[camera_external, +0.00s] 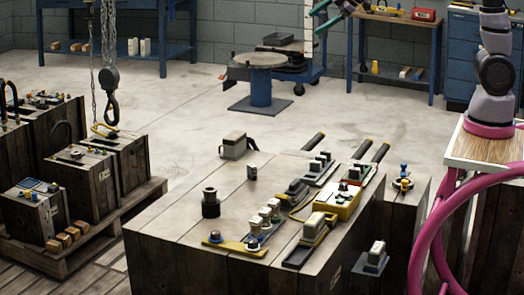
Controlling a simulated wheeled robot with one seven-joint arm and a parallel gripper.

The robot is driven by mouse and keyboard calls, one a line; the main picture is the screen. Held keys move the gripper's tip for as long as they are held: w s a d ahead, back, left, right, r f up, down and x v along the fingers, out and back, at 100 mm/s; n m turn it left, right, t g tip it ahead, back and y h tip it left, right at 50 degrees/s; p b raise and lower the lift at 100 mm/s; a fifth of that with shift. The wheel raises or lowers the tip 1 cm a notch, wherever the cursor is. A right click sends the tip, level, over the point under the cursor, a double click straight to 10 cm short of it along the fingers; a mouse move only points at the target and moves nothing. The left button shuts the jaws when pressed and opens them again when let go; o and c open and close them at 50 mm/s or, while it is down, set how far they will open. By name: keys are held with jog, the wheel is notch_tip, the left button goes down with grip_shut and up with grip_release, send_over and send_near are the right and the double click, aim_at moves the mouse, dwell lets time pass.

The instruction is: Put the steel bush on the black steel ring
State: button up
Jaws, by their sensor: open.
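The black steel ring (211,211) lies on the left part of the wooden bench top. A dark grey, collared cylinder that looks like the steel bush (209,193) stands upright at the ring. It appears to sit on or in the ring, but I cannot tell how deep or whether it is fully seated.
The bench top (165,228) also bears a small grey piece (252,171), a grey box (233,146), a yellow plate with knobs (236,246) and a yellow case (337,203). A crane hook (112,106) hangs at left. The bench's left side is mostly clear.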

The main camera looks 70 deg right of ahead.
jog(key=s+r+m+g, duration=0.1)
jog(key=s+m, duration=0.6)
jog(key=s, duration=0.8)
jog(key=s+r+m+g+y, duration=0.1)
jog(key=s+r+m, duration=0.3)
jog(key=s, duration=1.2)
jog(key=m+g, duration=0.1)
jog(key=m, duration=0.2)
jog(key=shift+s+a, duration=0.15)
jog(key=shift+a, duration=0.25)
